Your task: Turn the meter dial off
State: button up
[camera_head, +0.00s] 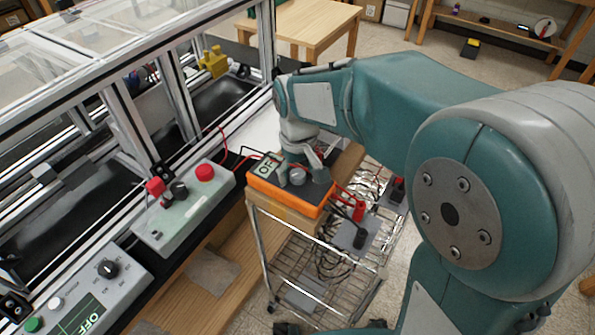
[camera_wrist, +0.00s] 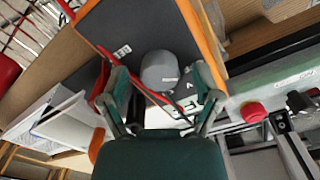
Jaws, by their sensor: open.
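The orange-edged meter (camera_head: 315,209) with a dark face lies on top of a wire cart, and its display reads "OF" as far as it shows. Its grey round dial (camera_head: 297,175) is in the middle of the face; the dial also shows in the wrist view (camera_wrist: 160,70). My gripper (camera_head: 301,170) is over the meter face, its fingers open on either side of the dial. In the wrist view my gripper (camera_wrist: 160,82) has one finger left and one right of the dial, with gaps visible; contact cannot be told. The pointer mark on the dial is unclear.
A grey control box (camera_head: 185,212) with a red button stands left of the meter. Another box (camera_head: 90,295) with a black knob and an "OFF" display is at the lower left. Red and black leads run around the meter. An aluminium extrusion frame (camera_head: 180,95) stands behind the boxes.

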aim_at(297, 173)
notch_tip(297, 173, up, 12)
dwell(0.5)
jog(key=shift+f, duration=0.1)
jog(key=s+d+f+m+t, duration=0.2)
jog(key=s+d+m+t, duration=0.3)
jog(key=s+d, duration=0.8)
jog(key=s, duration=0.3)
jog(key=shift+d+f+t, duration=0.3)
jog(key=shift+d+f, duration=0.05)
dwell(2.3)
